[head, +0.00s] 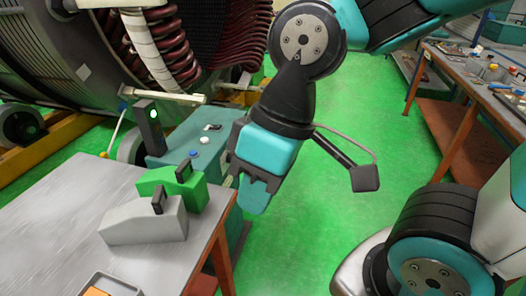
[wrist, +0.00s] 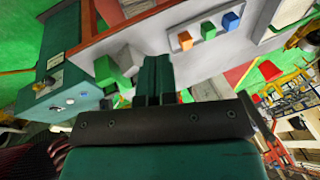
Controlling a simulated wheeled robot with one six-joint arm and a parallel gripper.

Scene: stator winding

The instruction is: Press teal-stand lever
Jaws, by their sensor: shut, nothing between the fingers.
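The teal stand (head: 178,157) stands behind the table in the head view, with blue and white buttons and a small panel on top. A black post (head: 149,127) with a lit green light rises at its left. My gripper (head: 250,205) is shut and empty, pointing down to the right of the stand and apart from the rod. In the wrist view, the stand (wrist: 45,95) is left of my gripper's fingers (wrist: 157,75).
A green block (head: 172,188) and a grey block (head: 143,222), each with a dark tab, sit at the table's (head: 62,215) right end. A tray (wrist: 205,42) holds orange, green and blue cubes. A large wound stator (head: 75,50) stands behind. Green floor is clear to the right.

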